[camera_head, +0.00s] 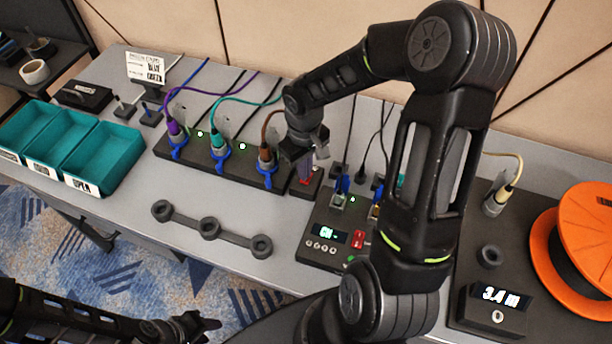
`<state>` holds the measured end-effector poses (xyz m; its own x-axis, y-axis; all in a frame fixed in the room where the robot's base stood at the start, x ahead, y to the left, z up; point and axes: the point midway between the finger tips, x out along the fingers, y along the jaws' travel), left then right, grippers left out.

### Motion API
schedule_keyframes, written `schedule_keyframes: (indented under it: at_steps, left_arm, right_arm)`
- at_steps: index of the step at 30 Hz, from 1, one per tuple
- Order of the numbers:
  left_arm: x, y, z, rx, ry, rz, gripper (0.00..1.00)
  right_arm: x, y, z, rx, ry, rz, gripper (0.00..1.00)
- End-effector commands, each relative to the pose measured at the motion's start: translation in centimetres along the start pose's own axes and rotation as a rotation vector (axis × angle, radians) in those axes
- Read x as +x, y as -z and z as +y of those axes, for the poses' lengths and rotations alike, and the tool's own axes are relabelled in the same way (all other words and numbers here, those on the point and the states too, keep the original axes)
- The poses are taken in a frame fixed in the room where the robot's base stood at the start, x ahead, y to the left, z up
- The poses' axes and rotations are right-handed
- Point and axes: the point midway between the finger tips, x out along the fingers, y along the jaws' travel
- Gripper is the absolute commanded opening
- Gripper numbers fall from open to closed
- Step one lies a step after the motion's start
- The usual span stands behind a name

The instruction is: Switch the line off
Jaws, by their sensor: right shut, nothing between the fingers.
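My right gripper (308,158) is shut and empty at the right end of the dark connector strip (205,160). It is above or against a small dark block with a reddish upright part (305,172); the gripper partly covers this, and I cannot tell whether they touch. Three plugs with purple, teal and brown cables stand in the strip, with green lights lit beside them. A dark control box (318,255) has a lit green display, small round buttons and a red switch (358,238). My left gripper (208,325) is low at the bottom edge, away from the bench; its opening is unclear.
Teal bins (105,155) stand at the left. A dark bar with three rings (208,227) lies on the bare grey bench front. An orange reel (580,250) and a box reading 3.4 m (492,308) are at the right. My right arm hides part of the bench.

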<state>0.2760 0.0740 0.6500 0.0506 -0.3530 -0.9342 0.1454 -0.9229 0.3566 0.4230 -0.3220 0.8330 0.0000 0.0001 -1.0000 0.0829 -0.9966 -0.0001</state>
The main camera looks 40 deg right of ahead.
Motion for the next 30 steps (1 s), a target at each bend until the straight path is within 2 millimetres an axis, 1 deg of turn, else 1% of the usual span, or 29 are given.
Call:
schedule_keyframes:
  at_steps: [14,30]
  left_arm:
    - [0.05,0.00,-0.02,0.000,0.000,0.000,0.36]
    - [0.73,0.01,-0.28,0.000,0.000,0.000,0.36]
  right_arm:
    - [0.06,0.00,0.00,0.000,0.000,0.000,0.00]
    - [0.87,-0.01,0.00,0.000,0.000,0.000,0.00]
